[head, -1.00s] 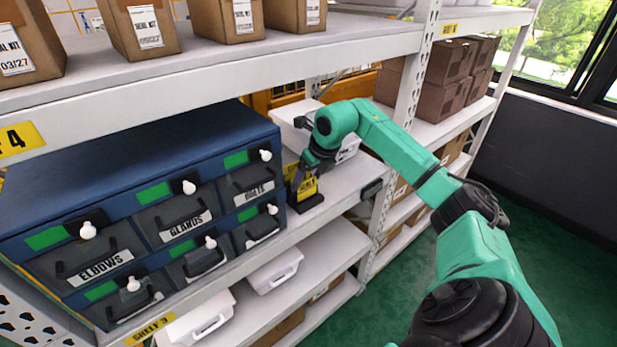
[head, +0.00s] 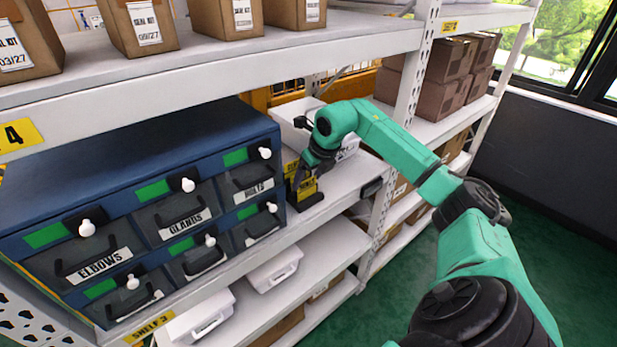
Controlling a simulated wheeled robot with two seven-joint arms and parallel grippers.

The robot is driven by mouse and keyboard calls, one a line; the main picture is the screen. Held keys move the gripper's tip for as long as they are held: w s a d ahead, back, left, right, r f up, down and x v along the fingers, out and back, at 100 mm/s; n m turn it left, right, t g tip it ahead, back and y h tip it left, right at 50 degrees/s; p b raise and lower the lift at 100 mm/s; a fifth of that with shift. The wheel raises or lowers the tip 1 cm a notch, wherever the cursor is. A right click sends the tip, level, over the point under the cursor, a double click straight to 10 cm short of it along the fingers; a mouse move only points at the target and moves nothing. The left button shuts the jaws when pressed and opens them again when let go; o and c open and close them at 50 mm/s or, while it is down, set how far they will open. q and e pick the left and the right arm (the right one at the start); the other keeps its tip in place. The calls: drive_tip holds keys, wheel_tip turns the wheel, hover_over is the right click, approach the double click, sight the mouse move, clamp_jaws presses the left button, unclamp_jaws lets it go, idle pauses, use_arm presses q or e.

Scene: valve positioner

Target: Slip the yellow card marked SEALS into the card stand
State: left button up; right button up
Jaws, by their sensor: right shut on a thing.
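The yellow card (head: 307,188) stands upright at the black card stand (head: 304,202), on the shelf just right of the blue drawer cabinet. Its lower edge is at the stand, but I cannot tell how deep it sits in the slot. The print on it is too small to read surely. My right gripper (head: 304,178) is shut on the card from above and behind. Its fingers are partly hidden by the card and are dark against it. Another yellow patch (head: 290,168) shows just left of the gripper. My left gripper is not in view.
The blue cabinet (head: 120,160) with labelled drawers and white knobs stands close on the left. A white lidded box (head: 290,112) is behind my gripper. A shelf upright (head: 408,85) rises to the right, and the upper shelf (head: 230,62) hangs above. Bare shelf lies right of the stand.

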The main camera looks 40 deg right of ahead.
drive_tip(key=shift+f+b, duration=0.3)
drive_tip(key=shift+f, duration=0.25)
drive_tip(key=o, duration=1.1)
drive_tip(key=shift+r, duration=0.1)
drive_tip(key=shift+s+r, duration=0.1)
drive_tip(key=shift+r, duration=0.25)
drive_tip(key=b+v, duration=0.1)
drive_tip(key=v, duration=1)
drive_tip(key=shift+s, duration=0.15)
